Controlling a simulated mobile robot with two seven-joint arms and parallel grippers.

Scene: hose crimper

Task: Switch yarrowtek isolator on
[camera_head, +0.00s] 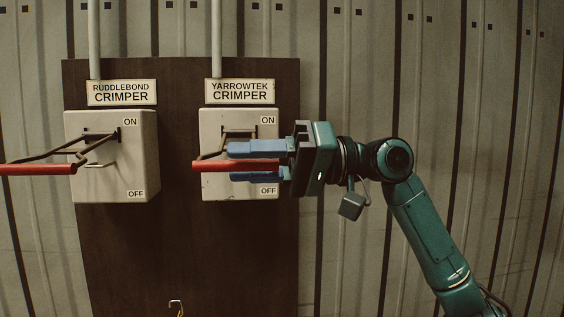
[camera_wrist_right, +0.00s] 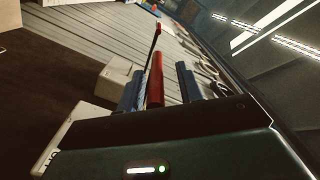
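The Yarrowtek isolator (camera_head: 215,187) is a worn off-white box with ON at its top right and OFF at its bottom right, under a YARROWTEK CRIMPER sign (camera_head: 240,92). Its red lever handle (camera_head: 208,166) sticks out at about mid-height, between the two labels. My right gripper (camera_head: 231,164) comes in from the right, with one blue finger above the handle and one below. In the right wrist view the red handle (camera_wrist_right: 156,85) stands between the fingers, with a clear gap to the right finger and almost none to the left. My left gripper is not in view.
The similar Ruddlebond isolator (camera_head: 110,185) is to the left, with its own red handle (camera_head: 35,169) jutting out. Both boxes are on a dark brown panel (camera_head: 180,250) against a corrugated wall (camera_head: 350,60).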

